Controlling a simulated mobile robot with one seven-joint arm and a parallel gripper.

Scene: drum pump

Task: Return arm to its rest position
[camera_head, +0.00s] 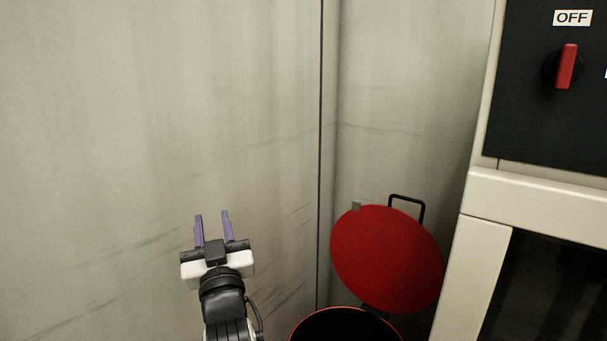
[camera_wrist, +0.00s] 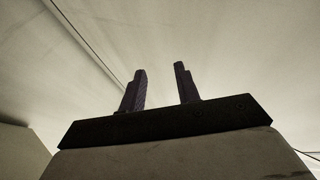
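My gripper (camera_head: 212,228) is raised in the lower left of the head view, with its two purple fingers pointing up. The fingers stand apart with nothing between them. In the wrist view my gripper (camera_wrist: 160,88) also shows its two dark fingers apart and empty, with only pale wall behind them. My arm comes up from the bottom edge of the head view. The gripper touches nothing that I can see.
A drum (camera_head: 345,325) with a red rim and dark inside stands at the bottom, its red lid (camera_head: 386,259) tilted up with a black handle (camera_head: 408,203). A cabinet (camera_head: 530,203) with a red switch (camera_head: 566,66) under an OFF label is at right. Pale walls (camera_head: 150,120) stand behind.

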